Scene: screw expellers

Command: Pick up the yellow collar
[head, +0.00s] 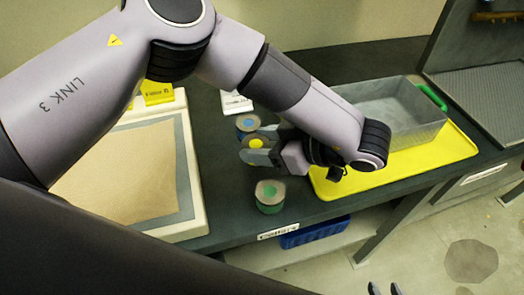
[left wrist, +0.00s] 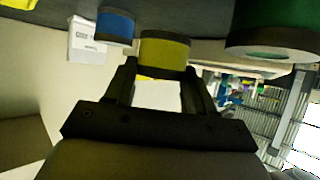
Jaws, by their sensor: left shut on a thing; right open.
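The yellow collar (head: 256,143) is on the dark bench between two other collars. My left gripper (head: 257,150) is shut on it, with one finger on each side. In the left wrist view the yellow collar (left wrist: 165,52) sits between the fingertips of my left gripper (left wrist: 162,72). I cannot tell whether the collar still touches the bench. My right gripper (head: 383,288) shows only its two fingertips at the bottom edge of the head view; they are apart, with nothing between them.
A blue collar (head: 247,123) stands just behind and a green collar (head: 270,196) in front. A grey bin (head: 405,112) rests on a yellow mat (head: 453,145) at right. A white label card (head: 236,101) stands behind.

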